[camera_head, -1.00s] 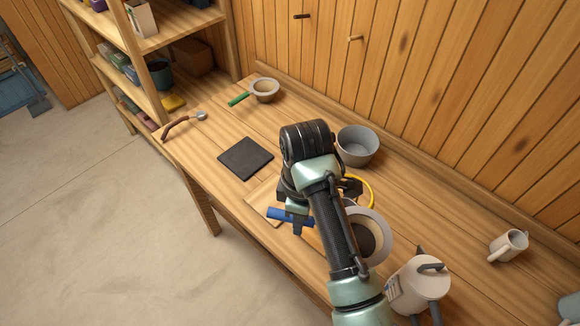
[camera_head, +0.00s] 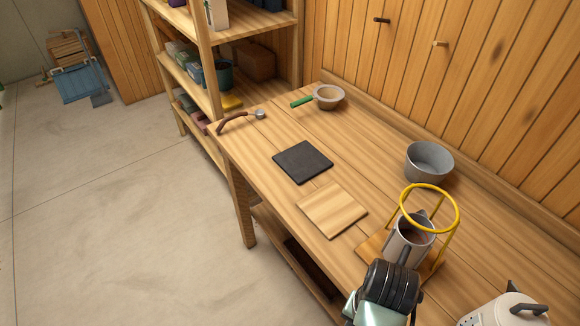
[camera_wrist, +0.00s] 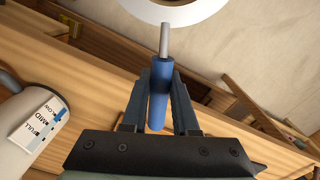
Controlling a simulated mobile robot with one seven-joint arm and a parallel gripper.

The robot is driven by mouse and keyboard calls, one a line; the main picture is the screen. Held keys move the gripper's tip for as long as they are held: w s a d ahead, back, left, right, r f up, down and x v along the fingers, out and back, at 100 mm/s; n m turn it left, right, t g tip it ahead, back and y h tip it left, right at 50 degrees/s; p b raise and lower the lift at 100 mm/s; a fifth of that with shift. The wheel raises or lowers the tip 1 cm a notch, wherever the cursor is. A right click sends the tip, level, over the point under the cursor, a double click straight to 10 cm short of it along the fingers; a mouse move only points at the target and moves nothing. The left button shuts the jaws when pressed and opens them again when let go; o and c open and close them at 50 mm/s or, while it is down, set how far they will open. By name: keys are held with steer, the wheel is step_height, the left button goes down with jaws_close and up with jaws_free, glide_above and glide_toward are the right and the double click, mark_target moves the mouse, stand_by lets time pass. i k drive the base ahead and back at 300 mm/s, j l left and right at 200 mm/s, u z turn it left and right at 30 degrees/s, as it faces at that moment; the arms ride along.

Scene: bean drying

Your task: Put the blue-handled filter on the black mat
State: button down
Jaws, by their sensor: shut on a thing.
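My gripper (camera_wrist: 161,72) is shut on the blue handle of the blue-handled filter (camera_wrist: 160,100) in the wrist view. A thin metal rod runs from the handle toward a pale round rim at the top edge, which is cut off. The black mat (camera_head: 302,162) is a flat dark square lying bare on the workbench in the head view. The filter is well away from the mat.
A wooden board (camera_head: 332,208) lies just in front of the mat. A yellow ring stand (camera_head: 457,212) surrounds a grey jug (camera_head: 408,243). A grey bowl (camera_head: 429,162), a green-handled strainer (camera_head: 326,97), a brown-handled tool (camera_head: 236,120) and a white kettle (camera_head: 505,312) are also on the bench.

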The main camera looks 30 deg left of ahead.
mark_target(291, 150)
steer(key=i+j+u, duration=0.2)
steer(key=i+j, duration=0.2)
steer(key=i+j+u, duration=0.2)
steer(key=i+j, duration=0.15)
steer(key=i+j+u, duration=0.25)
steer(key=i, duration=0.3)
